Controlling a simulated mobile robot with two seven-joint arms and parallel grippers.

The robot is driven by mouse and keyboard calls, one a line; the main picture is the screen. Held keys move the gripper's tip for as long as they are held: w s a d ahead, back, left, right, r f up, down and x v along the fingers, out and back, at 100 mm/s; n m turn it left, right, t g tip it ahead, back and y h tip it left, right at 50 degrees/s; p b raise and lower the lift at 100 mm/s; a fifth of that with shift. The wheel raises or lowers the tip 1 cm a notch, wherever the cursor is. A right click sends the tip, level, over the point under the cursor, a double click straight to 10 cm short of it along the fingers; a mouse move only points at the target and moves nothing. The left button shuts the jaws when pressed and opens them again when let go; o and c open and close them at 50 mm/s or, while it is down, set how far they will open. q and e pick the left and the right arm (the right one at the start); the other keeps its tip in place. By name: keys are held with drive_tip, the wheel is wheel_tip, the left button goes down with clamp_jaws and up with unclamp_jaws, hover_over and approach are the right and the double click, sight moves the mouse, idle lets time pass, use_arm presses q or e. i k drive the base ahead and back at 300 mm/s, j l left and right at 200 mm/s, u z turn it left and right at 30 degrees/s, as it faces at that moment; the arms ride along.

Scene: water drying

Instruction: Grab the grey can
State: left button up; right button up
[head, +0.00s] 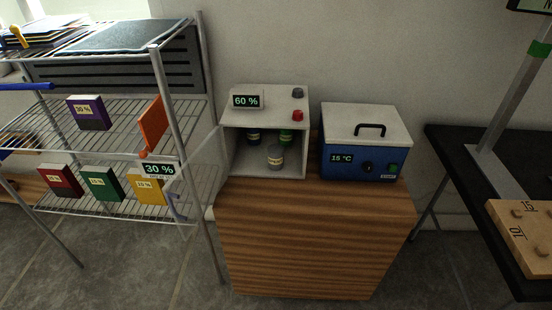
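A grey can (275,157) with a pale yellowish band stands upright near the front of an open white box (236,117), on the box's floor. Behind it in the same box are a dark bluish can (254,137) and a green can (286,137), both partly in shadow. The box's front is open toward me, and its display reads 60 %. Neither of my grippers shows in the head view.
The box sits on a wooden cabinet (315,240) beside a blue cooler (361,157) with a grey lid, reading 15 °C. A wire rack (120,150) with several coloured boxes stands left. A black table (460,170) stands right. The floor (150,270) in front is clear.

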sight(275, 151)
drive_tip(key=i+l, duration=0.4)
drive_tip(key=i+l+z, duration=0.1)
drive_tip(key=i+l, duration=0.3)
drive_tip(key=i, duration=0.2)
